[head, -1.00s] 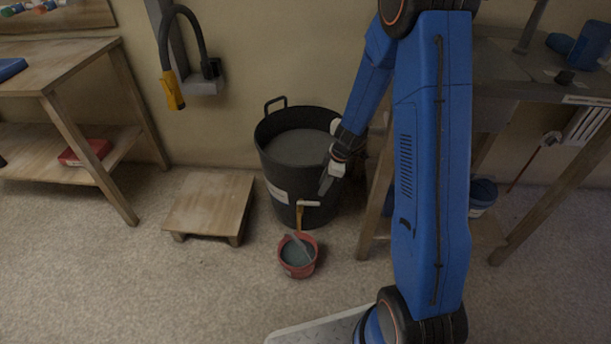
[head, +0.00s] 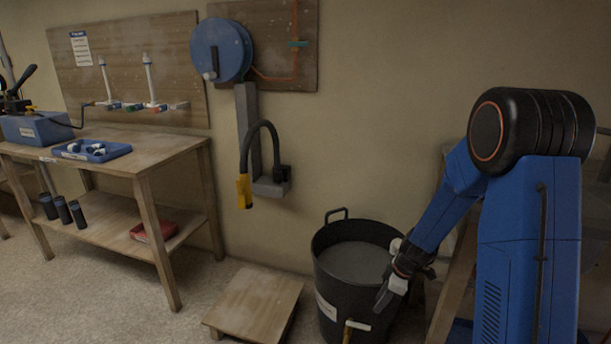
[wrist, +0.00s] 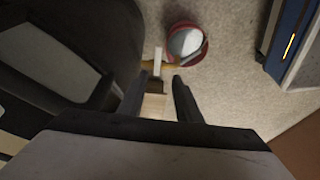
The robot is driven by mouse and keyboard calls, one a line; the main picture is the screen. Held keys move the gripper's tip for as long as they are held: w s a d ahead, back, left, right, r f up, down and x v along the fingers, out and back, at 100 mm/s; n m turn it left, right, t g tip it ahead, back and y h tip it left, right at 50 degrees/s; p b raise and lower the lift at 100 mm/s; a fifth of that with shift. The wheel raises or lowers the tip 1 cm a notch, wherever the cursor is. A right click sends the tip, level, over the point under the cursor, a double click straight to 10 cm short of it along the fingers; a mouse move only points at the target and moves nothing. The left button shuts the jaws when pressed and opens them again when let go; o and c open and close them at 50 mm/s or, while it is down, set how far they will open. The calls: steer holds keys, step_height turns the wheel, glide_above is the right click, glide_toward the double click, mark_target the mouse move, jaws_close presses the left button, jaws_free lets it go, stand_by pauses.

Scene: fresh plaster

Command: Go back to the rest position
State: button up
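My gripper (head: 384,297) is in front of the right side of the large black tub in the head view, pointing down. In the wrist view my gripper (wrist: 147,88) has its two dark fingers well apart, with nothing held between them. The tub (head: 330,268) holds grey liquid and has a brass tap (head: 350,328) with a pale handle low on its front. In the wrist view the tap (wrist: 157,64) lies just beyond the fingertips, apart from them as far as I can tell. The red bucket (wrist: 171,50) with pale grey contents stands below it on the floor.
A low wooden platform (head: 255,304) stands left of the tub. A yellow-ended hose (head: 244,190) hangs on the wall above. A wooden workbench (head: 150,160) with a blue tray (head: 92,150) is at the left. Another bench stands close on the right behind my arm.

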steer(key=s+a+r+m+t, duration=0.1)
steer(key=s+r+m, duration=0.2)
steer(key=s+r, duration=0.55)
steer(key=s+a+r+m+t, duration=0.1)
steer(key=s+r+m, duration=0.3)
steer(key=r, duration=0.8)
steer(key=s+d+r+m+h, duration=0.1)
steer(key=s+r+m, duration=0.2)
steer(key=s, duration=0.6)
steer(key=s+d+r+m+t+h, duration=0.1)
steer(key=s+r, duration=0.4)
steer(key=s, duration=0.5)
steer(key=shift+s+d+r+m+t+h, duration=0.25)
steer(key=shift+d+m+h, duration=0.45)
steer(key=shift+m, duration=0.5)
steer(key=shift+d, duration=0.1)
